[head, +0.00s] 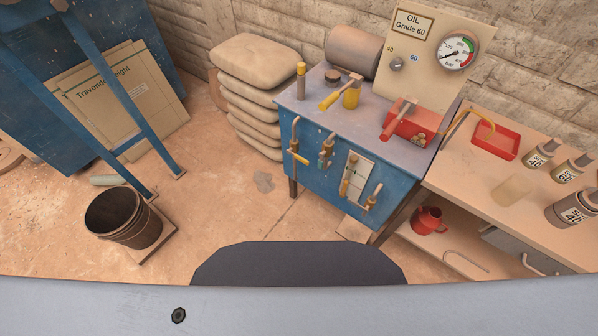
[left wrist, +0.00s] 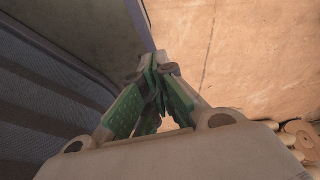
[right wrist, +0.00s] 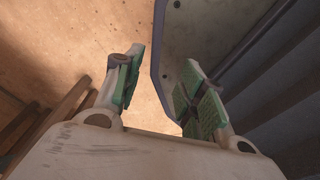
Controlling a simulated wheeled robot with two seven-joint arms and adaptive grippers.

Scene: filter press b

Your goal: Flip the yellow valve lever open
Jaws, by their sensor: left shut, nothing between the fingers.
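A blue filter press bench (head: 312,171) stands ahead in the head view. A short yellow lever (head: 299,158) sticks out from a brass pipe at its front left. Another yellow handle (head: 329,101) lies on the bench top beside a yellow cylinder (head: 351,98). I cannot tell for certain which is the task's valve lever. My left gripper (left wrist: 158,72) is shut and empty over bare floor in the left wrist view. My right gripper (right wrist: 165,78) is open and empty in the right wrist view. Neither gripper shows in the head view, and neither is near the bench.
A side table (head: 463,170) with a red tray (head: 495,139) and oil cans adjoins the bench at right. A red jug (head: 427,220) sits on its lower shelf. Stacked sacks (head: 256,89) stand left of the bench. A dark bucket (head: 124,218) stands at left.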

